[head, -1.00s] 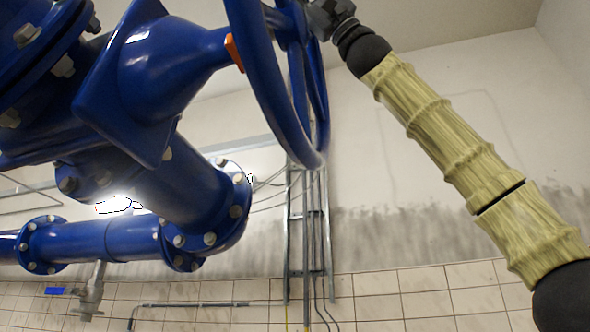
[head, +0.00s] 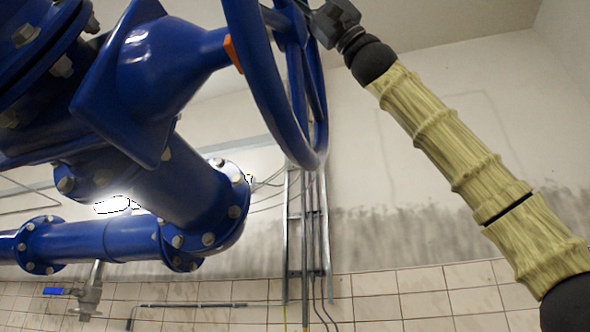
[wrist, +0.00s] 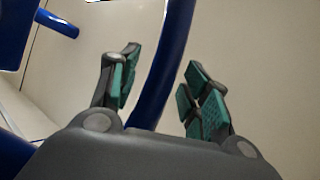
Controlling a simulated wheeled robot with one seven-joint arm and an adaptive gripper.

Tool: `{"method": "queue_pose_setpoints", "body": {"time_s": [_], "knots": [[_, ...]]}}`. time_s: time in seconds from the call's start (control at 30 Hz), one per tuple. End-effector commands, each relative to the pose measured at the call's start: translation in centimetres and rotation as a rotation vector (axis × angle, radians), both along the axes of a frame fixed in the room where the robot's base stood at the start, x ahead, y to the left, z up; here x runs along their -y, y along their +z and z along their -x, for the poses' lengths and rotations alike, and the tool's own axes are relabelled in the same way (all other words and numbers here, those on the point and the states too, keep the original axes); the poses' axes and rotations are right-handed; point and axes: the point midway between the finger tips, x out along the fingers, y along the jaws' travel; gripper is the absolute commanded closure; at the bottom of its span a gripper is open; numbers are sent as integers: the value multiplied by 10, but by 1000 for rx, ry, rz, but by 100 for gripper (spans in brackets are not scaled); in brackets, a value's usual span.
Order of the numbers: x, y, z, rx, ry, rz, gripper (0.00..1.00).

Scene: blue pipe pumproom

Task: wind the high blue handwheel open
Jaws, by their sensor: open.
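The big blue handwheel (head: 262,100) shows at the top centre of the head view, its upper part cut off by the frame. It sits on the blue valve body (head: 150,65), with an orange piece (head: 233,54) on the stem side. My gripper (head: 318,18) is at the wheel's upper right, its fingers mostly hidden. In the wrist view my gripper (wrist: 163,88) is open, with green pads on both fingers. A blue bar of the handwheel (wrist: 165,70) shows between the fingers, nearer the left one. I see no clear grip, and cannot tell if a pad touches it.
Blue flanged pipes (head: 130,240) run below the valve at the left, with a small blue-handled tap (head: 90,293). A metal cable ladder (head: 306,240) stands against the wall behind the wheel. The space right of the wheel is clear apart from my arm.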

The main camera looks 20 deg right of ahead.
Motion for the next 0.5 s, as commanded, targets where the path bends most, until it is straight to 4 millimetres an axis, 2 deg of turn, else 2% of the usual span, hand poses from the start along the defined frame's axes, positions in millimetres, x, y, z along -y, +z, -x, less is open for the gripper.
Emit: {"method": "queue_pose_setpoints", "body": {"time_s": [0.5], "knots": [[55, -52, -7, -1, -1, -1, 53]]}}
